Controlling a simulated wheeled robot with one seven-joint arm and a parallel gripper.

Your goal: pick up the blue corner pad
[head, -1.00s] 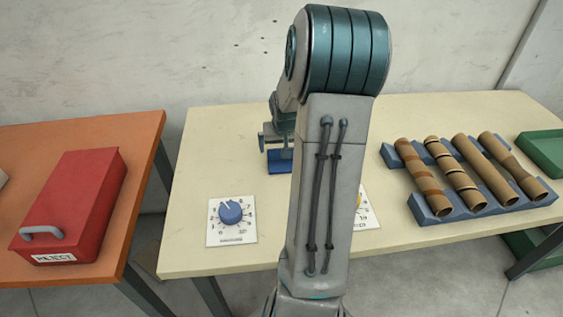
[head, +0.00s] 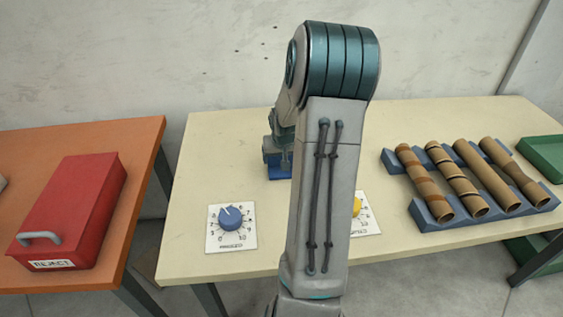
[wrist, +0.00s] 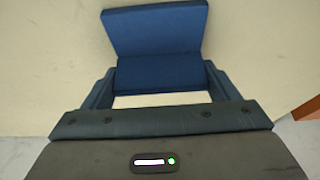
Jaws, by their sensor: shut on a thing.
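The blue corner pad (wrist: 157,32) shows in the wrist view as two flat blue panels meeting at a fold. Its nearer panel lies between the two fingers of my gripper (wrist: 158,78), which are shut on it. In the head view only a small part of the blue pad (head: 279,172) shows, at the back of the cream table, left of my arm. My gripper (head: 278,157) is partly hidden there behind my arm. I cannot tell whether the pad touches the table.
The cream table (head: 300,262) carries a blue dial (head: 231,219), a yellow dial (head: 357,205) mostly behind my arm, and a blue rack (head: 432,213) of brown tubes. A green tray (head: 543,155) is at far right. A red reject box (head: 72,210) stands on the orange table (head: 130,150).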

